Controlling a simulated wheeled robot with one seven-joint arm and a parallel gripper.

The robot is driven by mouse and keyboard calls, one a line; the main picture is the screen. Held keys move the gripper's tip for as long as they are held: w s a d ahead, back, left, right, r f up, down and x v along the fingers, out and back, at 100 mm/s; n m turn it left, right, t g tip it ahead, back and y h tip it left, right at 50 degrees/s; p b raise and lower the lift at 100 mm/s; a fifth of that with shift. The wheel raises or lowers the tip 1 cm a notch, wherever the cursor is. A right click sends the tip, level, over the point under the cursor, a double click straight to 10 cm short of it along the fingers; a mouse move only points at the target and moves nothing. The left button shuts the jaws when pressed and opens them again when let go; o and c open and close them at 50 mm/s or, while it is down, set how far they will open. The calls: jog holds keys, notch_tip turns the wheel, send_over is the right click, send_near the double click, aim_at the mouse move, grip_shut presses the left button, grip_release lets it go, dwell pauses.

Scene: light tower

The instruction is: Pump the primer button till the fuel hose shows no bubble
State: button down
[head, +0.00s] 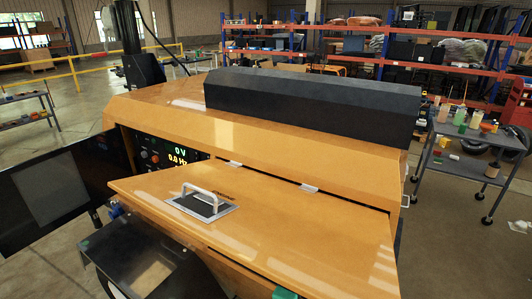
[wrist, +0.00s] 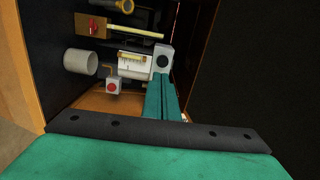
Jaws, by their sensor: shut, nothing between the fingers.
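In the wrist view, my gripper (wrist: 161,78) has its two teal fingers together and empty. They point into the machine's open bay, with their tips just below a grey block with a round black button (wrist: 162,60), which looks like the primer button. I cannot tell whether they touch it. Left of it, a pale block with a clear, yellowish section (wrist: 133,59) may be the fuel hose's see-through part. It is too small to tell whether a bubble shows. In the head view, the orange machine (head: 170,118) hides the bay.
A small box with a red button (wrist: 113,86), a white cylinder (wrist: 80,62) and a red knob (wrist: 94,26) with a yellow bar sit left of the fingers. A dark wall (wrist: 245,70) closes the right. The machine's panel (head: 175,157) reads 0 V and 0.0 Hz.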

jog(key=s+a+f+n+t+y, duration=0.1)
jog(key=s+a+f+n+y, duration=0.3)
jog(key=s+f+n, duration=0.35)
jog(key=s+a+f+n+y, duration=0.3)
jog(key=s+a+f+n, duration=0.3)
jog(key=f, duration=0.3)
jog(key=s+a+f+n+y, duration=0.1)
jog(key=s+n, duration=0.4)
jog(key=s, duration=0.6)
jog(key=s+a+n+y, duration=0.1)
jog(key=s+n, duration=0.4)
jog(key=s, duration=0.5)
jog(key=shift+s+a+f+n+g+y, duration=0.3)
jog(key=shift+s+a+f+n+y, duration=0.1)
jog(key=shift+a, duration=0.35)
